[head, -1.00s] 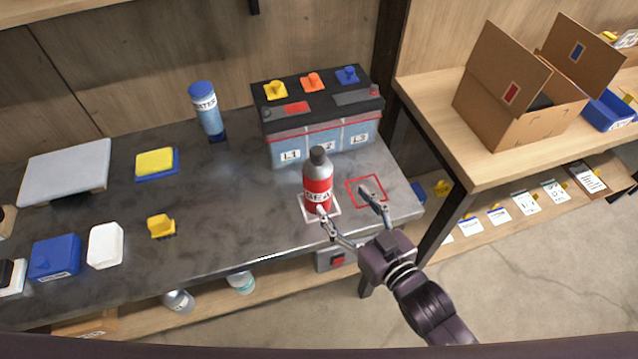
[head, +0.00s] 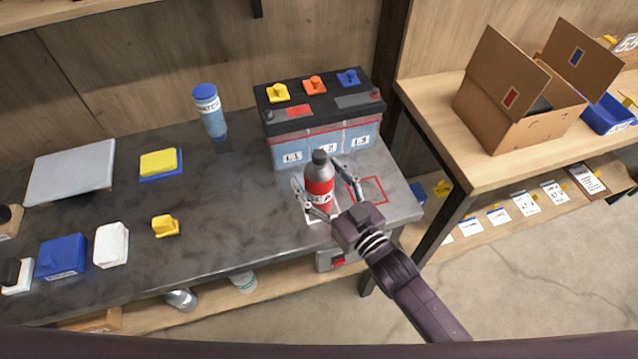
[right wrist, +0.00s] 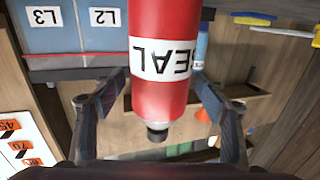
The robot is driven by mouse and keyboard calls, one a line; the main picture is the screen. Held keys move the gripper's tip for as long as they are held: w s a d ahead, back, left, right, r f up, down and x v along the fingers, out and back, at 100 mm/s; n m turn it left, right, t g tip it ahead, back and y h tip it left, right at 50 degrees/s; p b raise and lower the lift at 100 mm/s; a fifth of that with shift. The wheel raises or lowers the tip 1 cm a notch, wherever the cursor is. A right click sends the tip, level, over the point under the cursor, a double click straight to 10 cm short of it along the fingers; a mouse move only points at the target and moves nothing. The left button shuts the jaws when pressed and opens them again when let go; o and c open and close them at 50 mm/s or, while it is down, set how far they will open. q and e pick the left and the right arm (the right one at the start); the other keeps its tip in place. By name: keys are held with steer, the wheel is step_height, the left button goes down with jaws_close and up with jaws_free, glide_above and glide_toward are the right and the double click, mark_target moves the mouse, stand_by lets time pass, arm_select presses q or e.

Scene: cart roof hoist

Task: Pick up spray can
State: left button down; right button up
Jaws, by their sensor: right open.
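The spray can (head: 320,175) is red with a grey top and a white label. It stands upright on a white-outlined square near the front of the dark workbench. My right gripper (head: 318,190) is open, with one finger on each side of the can. In the right wrist view the can (right wrist: 165,85), lettered SEAL, fills the space between the open fingers (right wrist: 165,100), with gaps visible beside it. My left gripper is not in view.
A large battery (head: 325,145) stands just behind the can. A red-outlined square (head: 372,190) lies to its right. A blue-capped bottle (head: 210,110) stands farther left. An open cardboard box (head: 530,100) sits on the right-hand shelf.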

steer(key=c, duration=1.4)
steer(key=shift+c, duration=0.7)
steer(key=shift+r, duration=0.15)
